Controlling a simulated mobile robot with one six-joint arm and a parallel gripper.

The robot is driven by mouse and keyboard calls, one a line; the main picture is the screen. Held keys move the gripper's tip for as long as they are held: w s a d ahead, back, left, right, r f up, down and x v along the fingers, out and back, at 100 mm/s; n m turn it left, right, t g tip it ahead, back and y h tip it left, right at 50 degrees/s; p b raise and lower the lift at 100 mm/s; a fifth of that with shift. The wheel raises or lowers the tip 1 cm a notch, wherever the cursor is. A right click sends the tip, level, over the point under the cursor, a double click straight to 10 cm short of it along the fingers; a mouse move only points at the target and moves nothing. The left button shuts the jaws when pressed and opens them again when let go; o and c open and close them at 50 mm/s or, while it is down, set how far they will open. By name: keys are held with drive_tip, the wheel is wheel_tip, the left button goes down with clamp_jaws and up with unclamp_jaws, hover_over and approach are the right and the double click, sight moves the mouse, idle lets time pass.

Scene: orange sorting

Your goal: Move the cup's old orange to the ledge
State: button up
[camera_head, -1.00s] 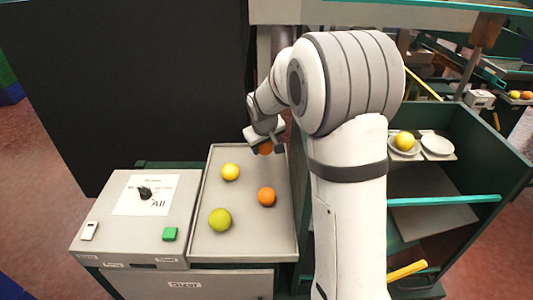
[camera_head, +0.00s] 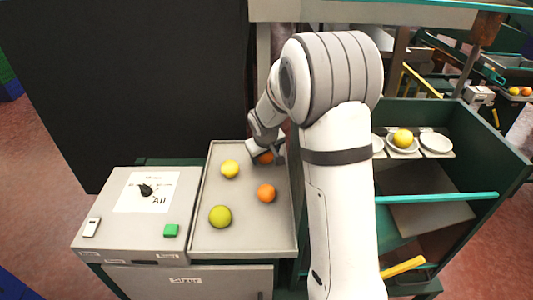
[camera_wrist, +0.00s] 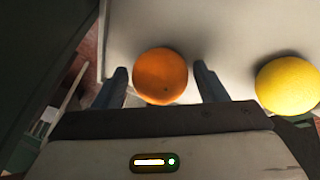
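An orange fruit (camera_head: 265,157) is at the back of the grey tray (camera_head: 238,246), partly hidden by my gripper in the head view. In the wrist view this orange (camera_wrist: 160,76) is between the two fingers of my gripper (camera_wrist: 163,82), with a thin gap showing on each side. On the shelf at right, a yellow-orange fruit (camera_head: 403,138) sits in a white dish-like cup (camera_head: 403,149). An empty white dish (camera_head: 436,143) is to its right. Another dish (camera_head: 377,143) is partly hidden by my arm. I cannot tell which surface is the ledge.
The tray also holds a yellow fruit (camera_head: 230,169), a second orange (camera_head: 266,193) and a green fruit (camera_head: 220,216). The yellow one is close right of my gripper in the wrist view (camera_wrist: 288,86). A control box (camera_head: 135,215) adjoins the tray. A teal rail (camera_head: 440,198) crosses the shelf front.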

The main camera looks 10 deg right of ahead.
drive_tip(key=shift+o, duration=0.7)
drive_tip(key=shift+s+r, duration=0.1)
drive_tip(key=shift+r, duration=0.4)
drive_tip(key=v, duration=1.1)
drive_tip(key=shift+b, duration=0.45)
drive_tip(key=shift+s+a+r, duration=0.1)
drive_tip(key=shift+s, duration=0.05)
